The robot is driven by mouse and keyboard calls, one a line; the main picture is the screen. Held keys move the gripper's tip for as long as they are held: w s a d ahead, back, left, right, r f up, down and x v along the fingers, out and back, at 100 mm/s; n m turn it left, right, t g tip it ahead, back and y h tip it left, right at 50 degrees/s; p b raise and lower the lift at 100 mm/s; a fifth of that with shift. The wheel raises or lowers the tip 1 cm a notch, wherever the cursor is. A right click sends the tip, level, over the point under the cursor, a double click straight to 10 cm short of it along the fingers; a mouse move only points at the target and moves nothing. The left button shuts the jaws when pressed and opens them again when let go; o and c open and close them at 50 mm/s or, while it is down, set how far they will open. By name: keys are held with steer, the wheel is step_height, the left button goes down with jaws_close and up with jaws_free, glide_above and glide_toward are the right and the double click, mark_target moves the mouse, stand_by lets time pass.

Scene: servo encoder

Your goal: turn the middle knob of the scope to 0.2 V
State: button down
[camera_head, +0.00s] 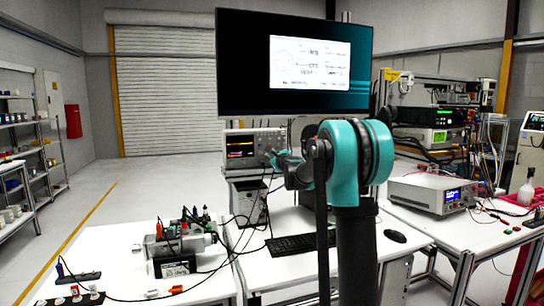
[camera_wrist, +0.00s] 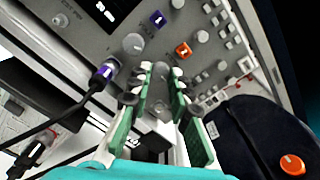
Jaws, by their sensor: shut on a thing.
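The scope (camera_head: 253,150) is a grey-white box with a lit screen, standing on the middle table below the large monitor. My gripper (camera_head: 273,158) is at the right part of its front panel. In the wrist view the panel (camera_wrist: 105,45) fills the top, with grey knobs, a purple button (camera_wrist: 157,18) and an orange button (camera_wrist: 183,49). My gripper (camera_wrist: 161,72) has its green-backed fingers closed around a small knob on the panel. The fingertips mostly hide this knob, and its pointer cannot be read. The voltage reading is not legible.
A probe plug (camera_wrist: 103,75) with a black cable sits in the panel just left of my fingers. A monitor (camera_head: 295,62) hangs above the scope. A keyboard (camera_head: 297,243) and mouse (camera_head: 395,236) lie on the table. A motor rig (camera_head: 180,245) stands at left.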

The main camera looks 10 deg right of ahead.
steer(key=n, duration=1.1)
stand_by(0.3)
steer(key=shift+n, duration=0.3)
steer(key=c, duration=1.7)
jaws_free()
